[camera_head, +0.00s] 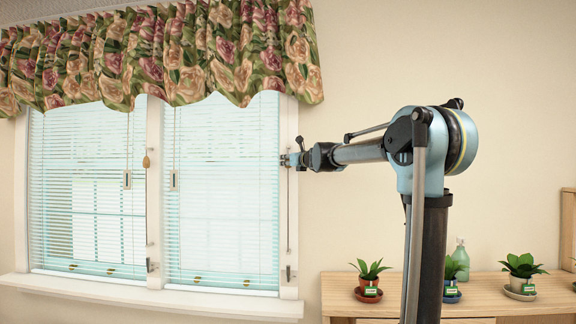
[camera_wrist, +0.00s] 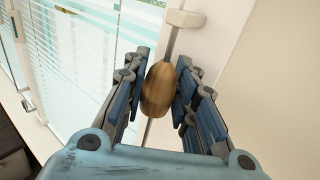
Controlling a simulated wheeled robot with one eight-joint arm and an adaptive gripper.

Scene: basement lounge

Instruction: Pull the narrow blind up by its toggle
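Two white slatted blinds hang lowered in the window, the left blind (camera_head: 88,190) and the right blind (camera_head: 222,190); their widths look similar. My gripper (camera_head: 290,160) is at the right blind's right edge, by its cord. In the wrist view, a brown wooden toggle (camera_wrist: 158,90) sits between the two fingers of my gripper (camera_wrist: 163,70), on a cord running past a pale fitting on the frame. The fingers look open, with a thin gap around the toggle, though contact is hard to judge. Another wooden toggle (camera_head: 146,161) hangs beside the left blind.
A floral valance (camera_head: 170,50) covers the top of the window. A white sill (camera_head: 150,297) runs below. At right, a wooden cabinet (camera_head: 395,283) carries potted plants (camera_head: 370,270) and a pump bottle (camera_head: 461,255). The wall between window and arm is bare.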

